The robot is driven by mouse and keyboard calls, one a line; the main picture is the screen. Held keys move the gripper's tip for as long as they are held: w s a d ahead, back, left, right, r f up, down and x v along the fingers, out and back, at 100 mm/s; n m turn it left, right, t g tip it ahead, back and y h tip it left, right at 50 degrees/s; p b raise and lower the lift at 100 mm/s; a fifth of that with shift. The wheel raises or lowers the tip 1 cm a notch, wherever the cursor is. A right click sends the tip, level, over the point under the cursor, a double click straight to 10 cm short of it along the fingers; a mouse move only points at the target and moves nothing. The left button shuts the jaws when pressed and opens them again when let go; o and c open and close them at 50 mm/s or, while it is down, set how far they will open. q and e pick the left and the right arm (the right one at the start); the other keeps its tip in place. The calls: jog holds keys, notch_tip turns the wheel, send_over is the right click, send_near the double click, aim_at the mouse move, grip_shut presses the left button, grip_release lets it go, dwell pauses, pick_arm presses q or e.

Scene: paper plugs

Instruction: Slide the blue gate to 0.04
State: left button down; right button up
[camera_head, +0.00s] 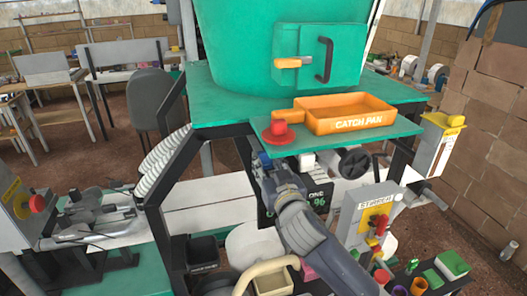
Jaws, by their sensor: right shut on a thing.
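A small patch of blue (264,158) shows at the tip of my right gripper, under the front edge of the green shelf; I take it for part of the blue gate. My right gripper (262,167) reaches up from the lower right and is shut on this blue part. The gripper and arm hide most of the gate, and no scale for its position is readable. My left gripper is not in view.
Just above the gripper, the green shelf (215,108) carries a red knob (280,131) and an orange catch pan (352,122). A black handwheel (354,162) and a starch box (362,214) stand to the right. Dark bins (203,252) lie below.

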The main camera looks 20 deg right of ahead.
aim_at(266, 161)
jog(key=shift+s+f, duration=0.15)
jog(key=shift+s, duration=1.85)
dwell(1.0)
jog(key=o, duration=1)
jog(key=shift+d, duration=0.1)
jog(key=shift+s+p, duration=0.45)
jog(key=shift+s, duration=1.6)
jog(key=shift+w, duration=0.1)
